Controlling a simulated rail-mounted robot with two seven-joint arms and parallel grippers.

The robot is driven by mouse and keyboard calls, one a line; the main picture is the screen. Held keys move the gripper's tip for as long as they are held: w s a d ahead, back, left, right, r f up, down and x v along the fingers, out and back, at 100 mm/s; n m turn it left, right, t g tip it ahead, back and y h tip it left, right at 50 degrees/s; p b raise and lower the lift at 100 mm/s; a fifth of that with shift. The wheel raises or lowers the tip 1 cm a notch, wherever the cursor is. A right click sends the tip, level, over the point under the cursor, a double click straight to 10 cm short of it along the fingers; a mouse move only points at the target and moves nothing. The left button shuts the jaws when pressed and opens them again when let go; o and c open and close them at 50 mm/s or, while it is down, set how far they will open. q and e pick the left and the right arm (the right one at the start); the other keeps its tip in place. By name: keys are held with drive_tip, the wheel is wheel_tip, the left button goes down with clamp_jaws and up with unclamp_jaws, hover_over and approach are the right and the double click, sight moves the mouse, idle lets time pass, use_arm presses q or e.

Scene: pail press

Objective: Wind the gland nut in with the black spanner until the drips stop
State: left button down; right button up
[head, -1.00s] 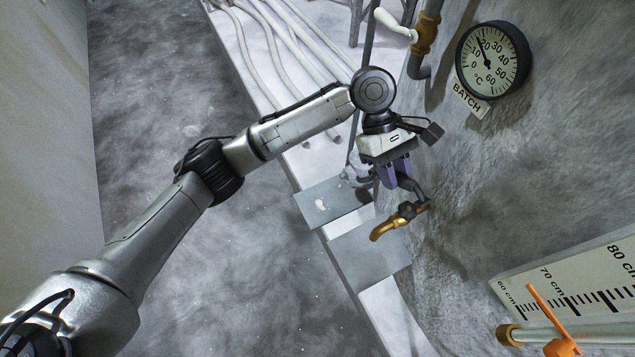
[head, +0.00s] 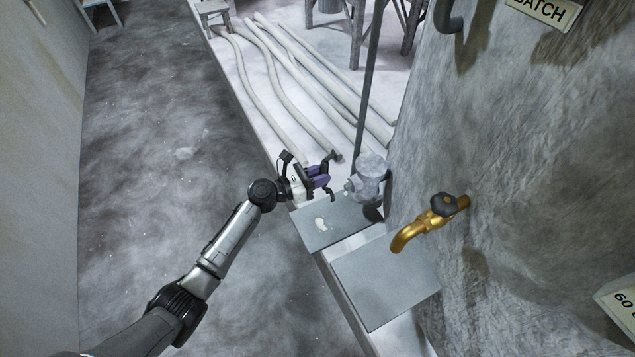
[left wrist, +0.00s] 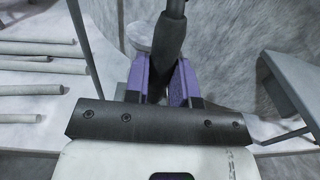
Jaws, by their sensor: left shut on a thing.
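My left gripper (head: 322,181) has purple fingers and is to the left of a pale grey valve body (head: 368,178), with a visible gap. In the left wrist view its fingers (left wrist: 168,82) are shut on a dark rod, which I take for the black spanner (left wrist: 169,35). The spanner's dark ends show beside the fingers in the head view (head: 331,194). A small stub (head: 351,185) on the valve's left side may be the gland nut; it is too small to be sure. I see no falling drip. A pale wet-looking spot (head: 321,224) lies on the grey plate. My right gripper is not in view.
A brass tap (head: 418,230) juts from the rough wall (head: 520,150) at right. Two grey plates (head: 322,238) (head: 375,290) lie below. A thin upright pipe (head: 368,80) rises behind the valve. The floor at left is clear.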

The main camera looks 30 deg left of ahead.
use_arm(q)
drive_tip(key=shift+a+f+t, duration=0.3)
drive_tip(key=shift+a+f, duration=0.1)
drive_tip(key=shift+f, duration=0.1)
drive_tip(key=x, duration=0.4)
drive_tip(key=shift+w+d+b, duration=0.2)
drive_tip(key=shift+w+b, duration=0.05)
drive_tip(key=shift+b, duration=0.15)
drive_tip(key=shift+r, duration=0.1)
idle(0.4)
drive_tip(key=shift+p, duration=0.35)
